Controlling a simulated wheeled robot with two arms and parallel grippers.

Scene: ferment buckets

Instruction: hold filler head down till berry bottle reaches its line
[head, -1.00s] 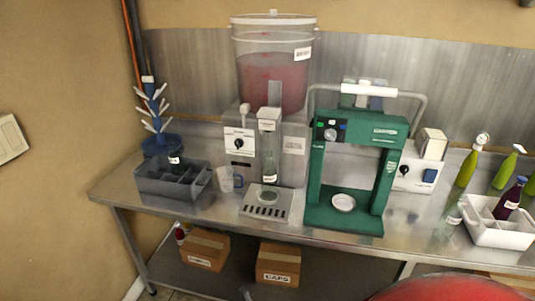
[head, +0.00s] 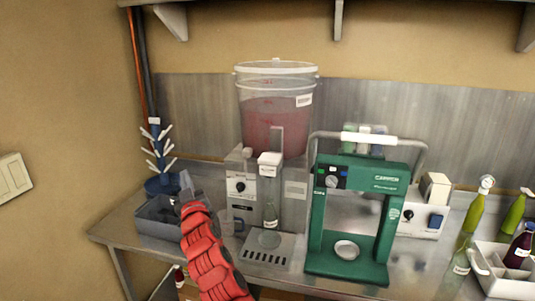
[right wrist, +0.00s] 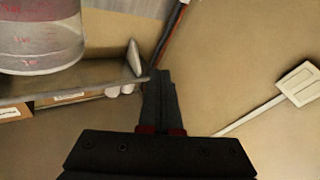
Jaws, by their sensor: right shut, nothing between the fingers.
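The berry bottle (head: 270,212), clear with a white label, stands upright under the white filler head (head: 269,160) of the grey filling machine. No liquid level or fill line can be made out in it. Behind it is a clear bucket (head: 275,120) of pink-red liquid. My right gripper (head: 187,196), on a red arm, is left of the filler, in front of the grey crate, apart from the filler head. In the right wrist view its black fingers (right wrist: 160,88) are together and empty. My left gripper is not seen.
A green capping press (head: 355,215) stands just right of the filler. A grey divided crate (head: 155,215) and a blue bottle tree (head: 157,160) are at left. A white crate (head: 507,285) with bottles is at right. A shelf (head: 400,8) runs above.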

